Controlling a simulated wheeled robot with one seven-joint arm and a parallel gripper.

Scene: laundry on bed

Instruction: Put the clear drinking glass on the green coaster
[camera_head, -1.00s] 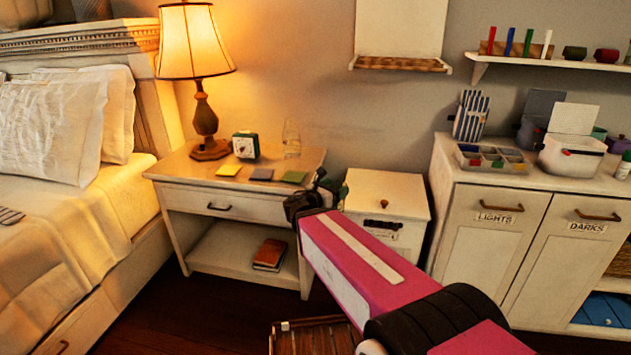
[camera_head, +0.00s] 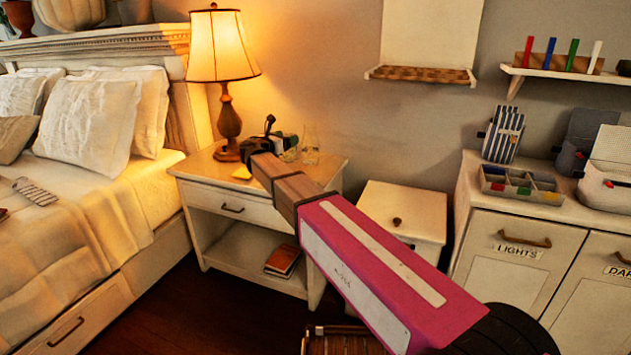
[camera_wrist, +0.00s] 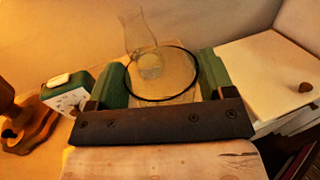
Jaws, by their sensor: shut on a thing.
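My gripper (camera_wrist: 162,79) has green fingers on both sides of a clear drinking glass, and its round dark rim (camera_wrist: 161,99) faces the wrist camera. It is shut on this glass. In the head view my gripper (camera_head: 275,141) is over the back part of the nightstand (camera_head: 203,165), small and partly hidden by my arm. I cannot tell how high the glass is above the top. The green coaster cannot be made out in either current view; my arm covers that part of the nightstand. A yellow coaster (camera_head: 242,173) shows left of my arm.
A clear carafe (camera_head: 310,146) stands just beyond the held glass; it also shows in the wrist view (camera_wrist: 138,35). A green clock (camera_wrist: 68,96) and the lamp (camera_head: 229,122) are to the left. A white cabinet (camera_head: 403,206) stands right of the nightstand.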

